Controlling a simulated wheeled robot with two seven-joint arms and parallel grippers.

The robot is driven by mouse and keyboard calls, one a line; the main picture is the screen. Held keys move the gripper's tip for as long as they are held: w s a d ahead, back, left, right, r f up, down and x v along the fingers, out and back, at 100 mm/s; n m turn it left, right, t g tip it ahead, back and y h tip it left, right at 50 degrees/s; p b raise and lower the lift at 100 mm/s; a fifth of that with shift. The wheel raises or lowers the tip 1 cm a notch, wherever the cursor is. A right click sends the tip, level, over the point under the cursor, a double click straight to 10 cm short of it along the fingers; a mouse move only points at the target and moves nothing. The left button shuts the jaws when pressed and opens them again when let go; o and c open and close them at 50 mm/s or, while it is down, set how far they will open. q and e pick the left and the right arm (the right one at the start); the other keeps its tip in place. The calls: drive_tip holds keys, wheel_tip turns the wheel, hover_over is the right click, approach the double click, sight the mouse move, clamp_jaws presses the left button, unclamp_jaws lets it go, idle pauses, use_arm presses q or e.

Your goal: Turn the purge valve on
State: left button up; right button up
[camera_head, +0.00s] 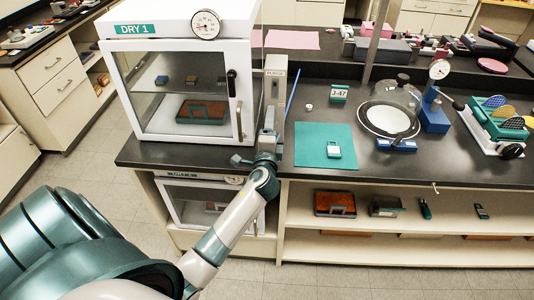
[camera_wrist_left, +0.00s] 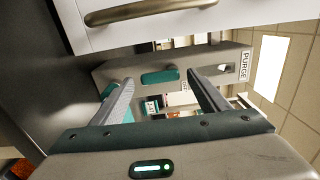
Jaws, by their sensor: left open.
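The purge panel is a grey upright post labelled PURGE (camera_head: 275,88), standing beside the right side of the white DRY 1 cabinet (camera_head: 170,70). In the left wrist view, the grey panel (camera_wrist_left: 115,72) carries a teal lever handle (camera_wrist_left: 160,76), lying roughly sideways across the picture. My left gripper (camera_wrist_left: 160,84) is open, with one finger on either side of the handle's line; no contact shows. In the head view my left gripper (camera_head: 269,125) is at the panel's lower front, partly hiding it. My right gripper is in neither view.
The cabinet door has a metal handle (camera_head: 239,120) close left of my gripper; the door handle (camera_wrist_left: 130,10) also crosses the top of the wrist view. A blue rod (camera_head: 292,88), a teal mat (camera_head: 310,150) and a glass bell jar (camera_head: 392,105) are to the right on the black bench.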

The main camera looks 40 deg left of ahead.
use_arm(q)
drive_tip(key=b+v, duration=0.4)
drive_tip(key=v, duration=1.2)
